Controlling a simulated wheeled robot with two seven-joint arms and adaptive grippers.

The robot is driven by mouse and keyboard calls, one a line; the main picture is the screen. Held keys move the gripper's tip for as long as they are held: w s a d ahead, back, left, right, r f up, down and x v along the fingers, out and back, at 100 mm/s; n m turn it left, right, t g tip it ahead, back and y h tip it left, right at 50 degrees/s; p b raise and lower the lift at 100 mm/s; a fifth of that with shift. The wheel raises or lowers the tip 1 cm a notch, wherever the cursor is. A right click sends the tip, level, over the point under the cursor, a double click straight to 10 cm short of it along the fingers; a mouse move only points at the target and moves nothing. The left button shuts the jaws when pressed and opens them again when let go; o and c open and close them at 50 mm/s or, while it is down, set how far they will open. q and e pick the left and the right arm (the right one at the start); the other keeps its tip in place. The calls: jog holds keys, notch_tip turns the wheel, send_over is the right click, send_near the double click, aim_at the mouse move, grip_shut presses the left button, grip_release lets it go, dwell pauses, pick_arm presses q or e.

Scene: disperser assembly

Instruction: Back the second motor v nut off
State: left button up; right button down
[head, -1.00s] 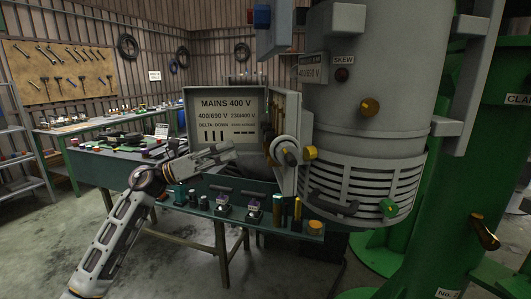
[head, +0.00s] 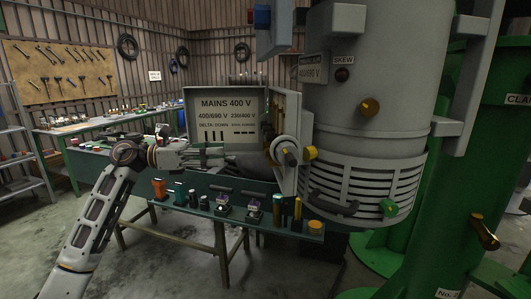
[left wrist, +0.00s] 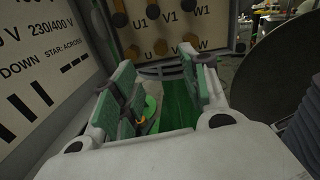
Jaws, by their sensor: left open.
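In the left wrist view, the terminal panel has brass-coloured and dark nuts in two rows, marked U1, V1, W1 above and U, V, W below. My left gripper (left wrist: 158,88) is open, with green pads on both fingers. Its fingertips are below the lower row and apart from the V nut. In the head view, the left gripper (head: 218,155) is in front of the terminal box (head: 228,93), marked MAINS 400 V. The nuts cannot be made out there. My right gripper is not in view.
Below is a green bench (head: 200,187) holding bottles, small parts and handles. In the wrist view, a dark round part (left wrist: 270,60) sits close at right.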

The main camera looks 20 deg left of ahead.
aim_at(266, 152)
pick_arm(q)
jog(key=p+x, duration=0.1)
jog(key=x, duration=1.2)
jog(key=shift+w+d, duration=0.15)
jog(key=shift+d, duration=0.15)
jog(key=shift+p, duration=0.3)
grip_shut()
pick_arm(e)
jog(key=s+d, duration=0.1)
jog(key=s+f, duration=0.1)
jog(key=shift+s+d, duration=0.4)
